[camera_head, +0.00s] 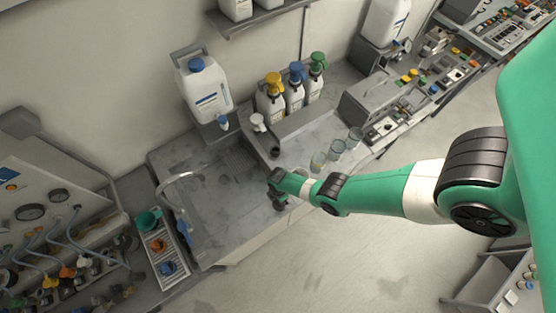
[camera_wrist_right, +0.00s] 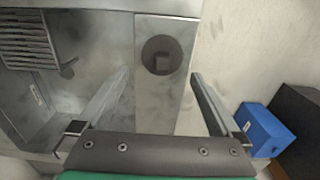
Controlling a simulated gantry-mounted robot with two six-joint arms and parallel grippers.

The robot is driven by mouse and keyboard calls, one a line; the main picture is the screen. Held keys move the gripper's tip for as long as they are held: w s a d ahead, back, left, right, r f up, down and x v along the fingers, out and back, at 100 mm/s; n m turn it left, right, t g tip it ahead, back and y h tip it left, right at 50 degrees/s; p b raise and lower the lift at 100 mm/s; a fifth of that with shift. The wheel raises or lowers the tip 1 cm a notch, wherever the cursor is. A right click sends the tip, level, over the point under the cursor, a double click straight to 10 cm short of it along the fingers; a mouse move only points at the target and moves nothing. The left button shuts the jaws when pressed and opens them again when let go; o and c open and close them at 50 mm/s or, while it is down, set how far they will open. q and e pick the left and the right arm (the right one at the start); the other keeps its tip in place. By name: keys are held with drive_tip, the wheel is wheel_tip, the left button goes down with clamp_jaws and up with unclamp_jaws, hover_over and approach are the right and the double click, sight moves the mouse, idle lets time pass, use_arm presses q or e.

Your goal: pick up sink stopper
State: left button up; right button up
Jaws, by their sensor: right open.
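The sink stopper (camera_wrist_right: 162,55) is a dark round disc with a squarish knob, lying flat on a grey metal ledge beside the sink in the right wrist view. My right gripper (camera_wrist_right: 160,75) is open and empty, with its two fingers spread on either side of the stopper's line and the stopper just beyond the tips. In the head view my right gripper (camera_head: 278,200) is over the right front part of the sink counter. I cannot pick out the stopper there; the gripper may hide it. My left gripper is not in view.
The sink (camera_head: 225,200) with its curved faucet (camera_head: 175,180) lies left of the gripper. Glass beakers (camera_head: 337,149) and pump bottles (camera_head: 295,95) stand behind and right. A ribbed tray (camera_head: 160,250) is at left. A blue box (camera_wrist_right: 264,128) shows at right in the wrist view.

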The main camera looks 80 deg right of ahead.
drive_tip(key=f+b, duration=0.3)
drive_tip(key=s+f+b, duration=0.1)
drive_tip(key=f+b, duration=0.1)
drive_tip(key=shift+d+f, duration=0.1)
drive_tip(key=shift+d, duration=0.1)
drive_tip(key=shift+w+f, duration=0.1)
drive_tip(key=shift+w, duration=0.05)
drive_tip(key=shift+r, duration=0.2)
drive_tip(key=c, duration=1.2)
drive_tip(key=shift+c, duration=0.2)
drive_tip(key=shift+r+p, duration=0.15)
drive_tip(key=shift+p, duration=0.15)
